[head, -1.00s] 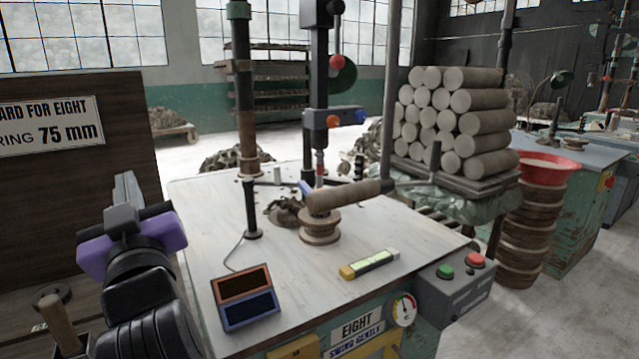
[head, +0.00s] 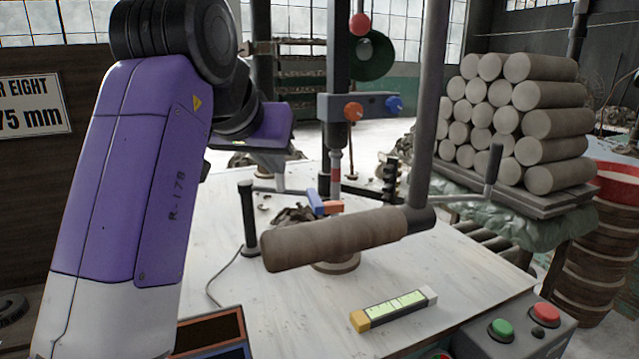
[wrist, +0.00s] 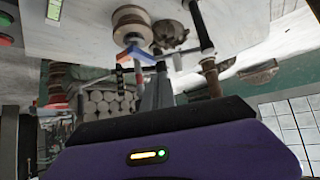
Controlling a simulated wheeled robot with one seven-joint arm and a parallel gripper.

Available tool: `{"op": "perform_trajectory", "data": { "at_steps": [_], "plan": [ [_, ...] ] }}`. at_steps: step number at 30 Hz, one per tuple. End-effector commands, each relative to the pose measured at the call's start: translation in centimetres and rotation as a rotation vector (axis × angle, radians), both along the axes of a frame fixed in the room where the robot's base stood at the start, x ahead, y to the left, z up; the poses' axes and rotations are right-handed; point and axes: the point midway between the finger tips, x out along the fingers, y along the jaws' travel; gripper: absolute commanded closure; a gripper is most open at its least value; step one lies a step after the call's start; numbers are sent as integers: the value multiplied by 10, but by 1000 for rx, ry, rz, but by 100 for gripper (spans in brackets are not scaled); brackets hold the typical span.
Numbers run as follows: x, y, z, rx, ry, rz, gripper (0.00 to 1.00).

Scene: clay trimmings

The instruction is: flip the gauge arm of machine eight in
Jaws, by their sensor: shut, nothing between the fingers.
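Machine eight's white tabletop (head: 300,320) lies ahead. A black post (head: 248,220) stands at its left; a thin grey bar beside its top leads toward a blue and orange tip (head: 318,202), which I take for the gauge arm. In the wrist view the tip (wrist: 133,54) is close to the stacked round discs (wrist: 130,22); I cannot tell whether they touch. My gripper (head: 270,165) is beyond the post's top, partly hidden by my purple arm. In the wrist view its grey fingers (wrist: 160,78) are shut and empty.
A thick brown roller handle (head: 330,240) on a grey pole (head: 435,110) crosses the front of the discs. A level-like bar (head: 393,308) lies on the tabletop. Green (head: 502,329) and red (head: 546,312) buttons are front right. Clay logs (head: 515,120) are stacked behind right.

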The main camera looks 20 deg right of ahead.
Motion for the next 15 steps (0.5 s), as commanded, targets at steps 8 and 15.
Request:
{"op": "perform_trajectory", "data": {
  "at_steps": [8,15],
  "plan": [
    [-2,-3,-21,31,53,-14,100],
    [23,-21,-52,30,51,-12,100]
  ]
}}
